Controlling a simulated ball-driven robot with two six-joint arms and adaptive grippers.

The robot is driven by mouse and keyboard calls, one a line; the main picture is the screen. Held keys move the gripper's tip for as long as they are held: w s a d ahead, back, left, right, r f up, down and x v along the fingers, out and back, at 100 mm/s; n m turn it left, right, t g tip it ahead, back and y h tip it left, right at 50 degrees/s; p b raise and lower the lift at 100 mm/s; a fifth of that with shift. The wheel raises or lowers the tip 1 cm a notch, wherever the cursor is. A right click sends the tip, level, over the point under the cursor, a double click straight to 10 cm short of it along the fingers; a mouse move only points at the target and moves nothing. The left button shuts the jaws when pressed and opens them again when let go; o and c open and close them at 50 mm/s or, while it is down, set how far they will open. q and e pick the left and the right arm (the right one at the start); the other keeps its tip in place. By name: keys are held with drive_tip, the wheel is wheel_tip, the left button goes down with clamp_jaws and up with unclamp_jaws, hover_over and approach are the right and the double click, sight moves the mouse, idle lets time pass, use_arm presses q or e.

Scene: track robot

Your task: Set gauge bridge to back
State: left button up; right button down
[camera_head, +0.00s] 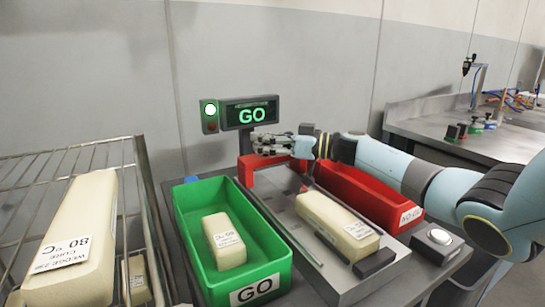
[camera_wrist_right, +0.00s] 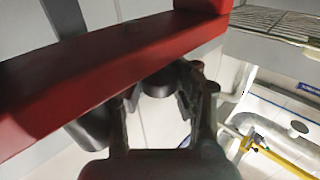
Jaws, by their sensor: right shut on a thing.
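The gauge bridge (camera_head: 247,170) is a red frame across the far end of the grey gauge plate. It fills the upper part of the right wrist view as a thick red bar (camera_wrist_right: 110,75). My right gripper (camera_head: 266,143) is at the top of the bridge, its fingers (camera_wrist_right: 160,105) closed around a dark part beside the red bar. Its exact contact is partly hidden. A cream block (camera_head: 325,212) with a white label lies on the gauge plate (camera_head: 345,289), in front of the bridge. My left gripper is not in view.
A green GO bin (camera_head: 183,222) holds a smaller cream block (camera_head: 222,250). A red NO-GO bin (camera_head: 350,185) stands right of the plate. The display (camera_head: 252,113) reads GO, its lamp green. A wire rack (camera_head: 142,165) at left holds blocks. A white button (camera_head: 439,236) sits at right.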

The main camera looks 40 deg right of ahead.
drive_tip(key=shift+w+d, duration=0.25)
drive_tip(key=shift+w, duration=0.15)
drive_tip(key=c, duration=1.5)
unclamp_jaws()
drive_tip(key=o, duration=0.5)
drive_tip(key=shift+s+d, duration=0.2)
drive_tip(key=shift+d, duration=0.1)
drive_tip(key=shift+a+r, duration=0.1)
drive_tip(key=shift+a, duration=0.1)
wheel_tip(320, 180, up, 10)
drive_tip(key=shift+f, duration=0.15)
drive_tip(key=shift+d, duration=0.1)
